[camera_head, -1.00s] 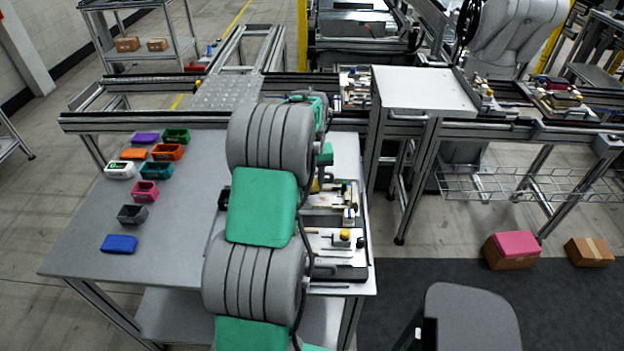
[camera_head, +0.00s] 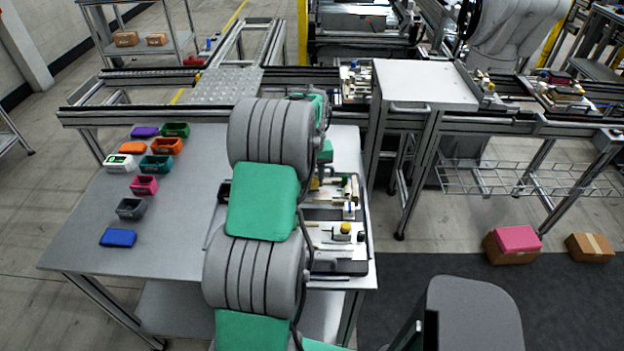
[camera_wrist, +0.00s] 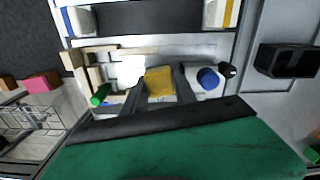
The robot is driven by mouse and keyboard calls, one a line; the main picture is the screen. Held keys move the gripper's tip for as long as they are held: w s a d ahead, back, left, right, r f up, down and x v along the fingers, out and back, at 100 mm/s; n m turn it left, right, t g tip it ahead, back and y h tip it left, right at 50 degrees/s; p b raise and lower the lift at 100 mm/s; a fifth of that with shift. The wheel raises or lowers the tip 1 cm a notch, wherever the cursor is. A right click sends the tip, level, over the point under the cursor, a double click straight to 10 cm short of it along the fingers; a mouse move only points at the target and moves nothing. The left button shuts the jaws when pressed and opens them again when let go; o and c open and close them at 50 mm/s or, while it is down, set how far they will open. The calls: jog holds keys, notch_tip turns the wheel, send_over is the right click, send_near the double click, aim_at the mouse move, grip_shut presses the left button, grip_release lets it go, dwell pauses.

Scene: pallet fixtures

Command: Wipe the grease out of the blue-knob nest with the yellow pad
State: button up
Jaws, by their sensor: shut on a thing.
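In the wrist view my gripper (camera_wrist: 157,88) is shut on the yellow pad (camera_wrist: 158,80), which shows between its two dark fingers. The pad is over a pale fixture plate, close to the left of the round blue knob (camera_wrist: 208,78). I cannot tell whether the pad touches the plate. The nest by the blue knob is largely hidden by the pad and fingers, and no grease can be made out. In the head view my arm hides the gripper and pad.
A green cylinder (camera_wrist: 101,95) and pale blocks stand left of the pad in the wrist view. A black bin (camera_wrist: 288,60) is at the right. In the head view, a yellow knob (camera_head: 346,228) is on the nearer fixture, and several coloured bins occupy the table's left side.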

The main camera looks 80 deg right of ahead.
aim_at(334, 191)
jog(key=shift+f+b, duration=0.4)
jog(key=shift+f, duration=0.35)
jog(key=shift+s+d+r, duration=0.1)
jog(key=shift+s+d, duration=0.1)
jog(key=shift+s, duration=0.65)
jog(key=shift+s+d+r, duration=0.1)
jog(key=shift+s+d, duration=0.1)
jog(key=shift+s, duration=0.6)
jog(key=shift+s+d+f, duration=0.15)
jog(key=shift+s+d, duration=0.05)
jog(key=shift+s, duration=0.6)
jog(key=shift+s+d+f, duration=0.1)
jog(key=shift+s+d, duration=0.05)
jog(key=shift+s, duration=0.65)
jog(key=shift+w+a+b, duration=0.1)
jog(key=shift+w+a, duration=0.15)
jog(key=shift+w, duration=0.85)
jog(key=shift+w+a+b, duration=0.1)
jog(key=shift+w+a, duration=0.2)
jog(key=shift+w, duration=0.75)
jog(key=shift+w+a+b, duration=0.1)
jog(key=shift+w+a, duration=0.15)
jog(key=shift+w, duration=0.85)
jog(key=shift+r+p, duration=1.75)
jog(key=shift+r, duration=1.25)
jog(key=shift+r+p, duration=0.9)
jog(key=shift+r, duration=0.65)
